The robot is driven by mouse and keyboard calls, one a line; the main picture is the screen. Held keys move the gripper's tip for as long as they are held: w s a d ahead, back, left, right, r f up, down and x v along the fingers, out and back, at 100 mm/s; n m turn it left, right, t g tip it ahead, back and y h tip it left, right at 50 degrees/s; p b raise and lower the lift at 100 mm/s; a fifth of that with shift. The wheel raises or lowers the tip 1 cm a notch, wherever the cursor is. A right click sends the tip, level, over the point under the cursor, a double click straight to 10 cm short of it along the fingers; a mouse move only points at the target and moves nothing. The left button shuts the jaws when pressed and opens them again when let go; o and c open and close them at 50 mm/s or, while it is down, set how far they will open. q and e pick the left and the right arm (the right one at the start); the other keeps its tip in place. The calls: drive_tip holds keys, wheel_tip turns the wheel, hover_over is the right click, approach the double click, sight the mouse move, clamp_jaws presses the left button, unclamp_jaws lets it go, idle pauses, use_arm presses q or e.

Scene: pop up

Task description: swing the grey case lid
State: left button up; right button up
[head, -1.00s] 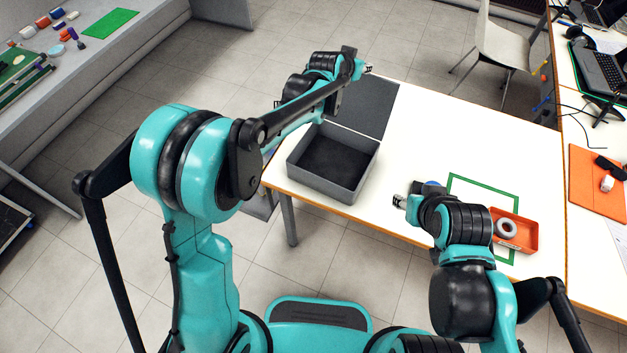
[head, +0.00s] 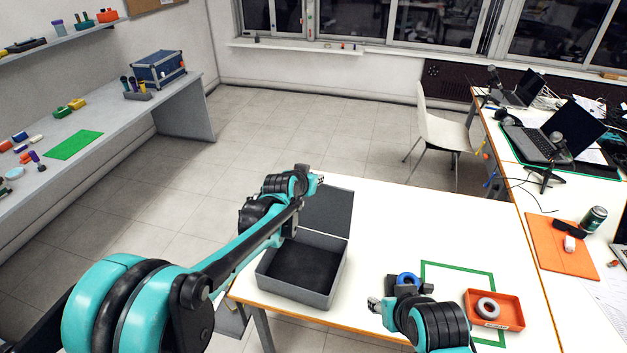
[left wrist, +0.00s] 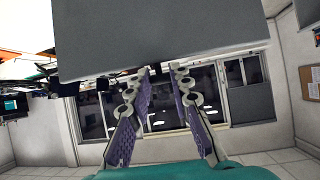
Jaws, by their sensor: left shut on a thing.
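The grey case (head: 266,291) stands on the white table with its top open and a dark inside. Its grey lid (head: 328,212) is swung back, away from the case opening, at the far side. My left gripper (head: 319,180) is at the lid's far edge, its jaws shut on the lid. In the left wrist view the lid (left wrist: 160,30) fills the top, and the fingers (left wrist: 163,72) reach up to its edge; their tips are partly hidden. My right gripper (head: 374,305) is above the table to the right of the case; its fingers are too small to read.
A blue ring (head: 407,278) is just beyond my right gripper. An orange tray (head: 512,323) with a grey ring (head: 488,308) lies right, by a green outline (head: 460,267) on the table (head: 400,220). A chair (head: 437,115) stands behind.

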use_arm(q)
drive_tip(key=shift+s+a, duration=0.3)
drive_tip(key=shift+s, duration=0.4)
drive_tip(key=shift+s+a, duration=0.3)
drive_tip(key=shift+s, duration=0.4)
drive_tip(key=s+a+f, duration=0.2)
drive_tip(key=s, duration=0.4)
drive_tip(key=shift+s+a+b, duration=0.25)
drive_tip(key=shift+a+b, duration=0.1)
drive_tip(key=s+a+f+b, duration=0.2)
drive_tip(key=s+f, duration=0.1)
drive_tip(key=s, duration=0.2)
drive_tip(key=shift+s+a+f, duration=0.15)
drive_tip(key=shift+s+f, duration=0.15)
drive_tip(key=shift+f, duration=0.1)
